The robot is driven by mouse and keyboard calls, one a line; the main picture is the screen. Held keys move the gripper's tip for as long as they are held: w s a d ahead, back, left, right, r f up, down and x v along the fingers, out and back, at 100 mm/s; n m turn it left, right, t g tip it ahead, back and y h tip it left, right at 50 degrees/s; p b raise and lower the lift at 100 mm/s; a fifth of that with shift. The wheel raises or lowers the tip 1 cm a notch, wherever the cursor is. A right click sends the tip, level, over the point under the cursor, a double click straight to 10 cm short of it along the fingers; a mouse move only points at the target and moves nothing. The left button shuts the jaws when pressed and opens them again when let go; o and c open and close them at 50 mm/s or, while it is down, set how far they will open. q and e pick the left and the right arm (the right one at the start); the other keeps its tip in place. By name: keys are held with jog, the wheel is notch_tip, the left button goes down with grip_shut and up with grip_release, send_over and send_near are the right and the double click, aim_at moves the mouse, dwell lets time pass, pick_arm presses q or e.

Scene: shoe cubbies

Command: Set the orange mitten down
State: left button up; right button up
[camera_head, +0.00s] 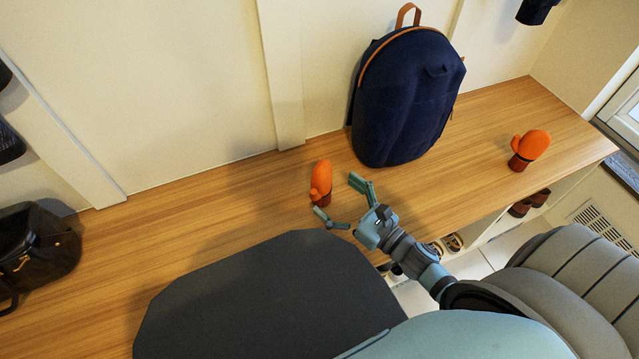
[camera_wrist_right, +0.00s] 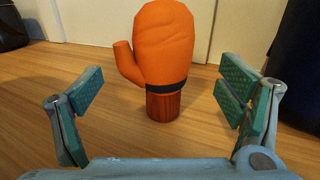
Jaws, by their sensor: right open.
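An orange mitten (camera_head: 321,181) with a dark band and brown cuff stands upright on the wooden bench, left of the backpack. It also shows in the right wrist view (camera_wrist_right: 163,47), its cuff on the wood, between and beyond my fingers. My right gripper (camera_head: 346,202) is open, with its fingers spread in front of the mitten and apart from it. The right wrist view shows both green finger pads (camera_wrist_right: 158,97) with clear gaps on each side of the mitten. A second orange mitten (camera_head: 533,146) stands at the bench's right end. My left gripper is not in view.
The wooden bench (camera_head: 215,205) runs along a cream wall. A navy backpack (camera_head: 408,95) stands close to the right of the nearer mitten. A black handbag (camera_head: 38,255) sits at the far left. Shoes (camera_head: 453,242) show in the cubbies below. The bench between handbag and mitten is clear.

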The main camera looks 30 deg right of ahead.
aim_at(327, 188)
jog(key=x, duration=0.5)
jog(key=shift+w+a+r, duration=0.1)
jog(key=shift+w+a, duration=0.1)
jog(key=shift+w, duration=0.05)
jog(key=c, duration=1.1)
jog(key=shift+r, duration=0.1)
